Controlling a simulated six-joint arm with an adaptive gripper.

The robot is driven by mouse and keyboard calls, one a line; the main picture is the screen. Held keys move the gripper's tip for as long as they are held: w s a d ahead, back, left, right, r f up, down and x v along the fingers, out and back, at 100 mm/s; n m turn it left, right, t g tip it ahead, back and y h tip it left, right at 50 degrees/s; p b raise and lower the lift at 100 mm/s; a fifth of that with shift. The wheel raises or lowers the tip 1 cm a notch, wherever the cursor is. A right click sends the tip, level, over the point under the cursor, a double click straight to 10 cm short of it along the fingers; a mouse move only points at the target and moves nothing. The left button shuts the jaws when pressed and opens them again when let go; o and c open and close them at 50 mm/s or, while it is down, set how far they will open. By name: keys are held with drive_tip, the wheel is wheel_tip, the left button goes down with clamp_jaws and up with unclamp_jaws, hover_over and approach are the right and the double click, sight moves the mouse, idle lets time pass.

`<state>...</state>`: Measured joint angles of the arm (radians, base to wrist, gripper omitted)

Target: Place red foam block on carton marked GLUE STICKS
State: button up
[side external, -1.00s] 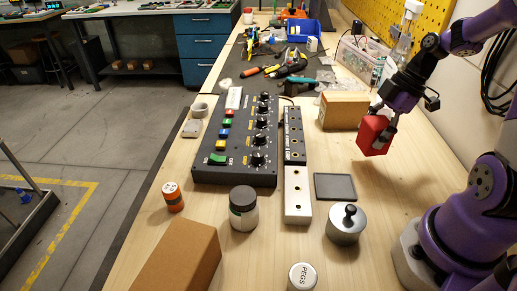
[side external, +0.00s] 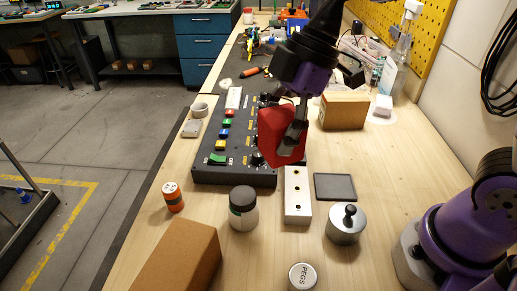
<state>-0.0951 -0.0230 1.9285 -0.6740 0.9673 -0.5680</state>
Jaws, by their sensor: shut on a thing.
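My gripper (side external: 293,136) is shut on the red foam block (side external: 273,134). It holds the block, tilted, in front of the right side of the black control panel in this view. The block's height above the panel is hard to tell. Two plain brown cartons show: one large at the near left (side external: 180,258), one smaller at the back right (side external: 344,112). No GLUE STICKS marking is readable on either, so I cannot tell which one carries it. The tops of both cartons look bare.
The control panel (side external: 212,174) has coloured buttons and knobs.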

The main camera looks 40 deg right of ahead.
drive_tip(key=s+a+r+n, duration=0.15)
drive_tip(key=s+a, duration=0.25)
drive_tip(key=a, duration=0.4)
drive_tip(key=s+a+r+n+g, duration=0.1)
drive_tip(key=s+a+r, duration=0.1)
drive_tip(key=s+a, duration=0.35)
drive_tip(key=s+a+r+n, duration=0.1)
drive_tip(key=s+a, duration=0.2)
drive_tip(key=a, duration=0.6)
hover_over(165, 269)
wheel_tip(165, 269, down, 6)
drive_tip(key=shift+f, duration=2.1)
drive_tip(key=shift+f, duration=0.15)
drive_tip(key=o, duration=1.1)
drive_tip(key=shift+o, duration=0.2)
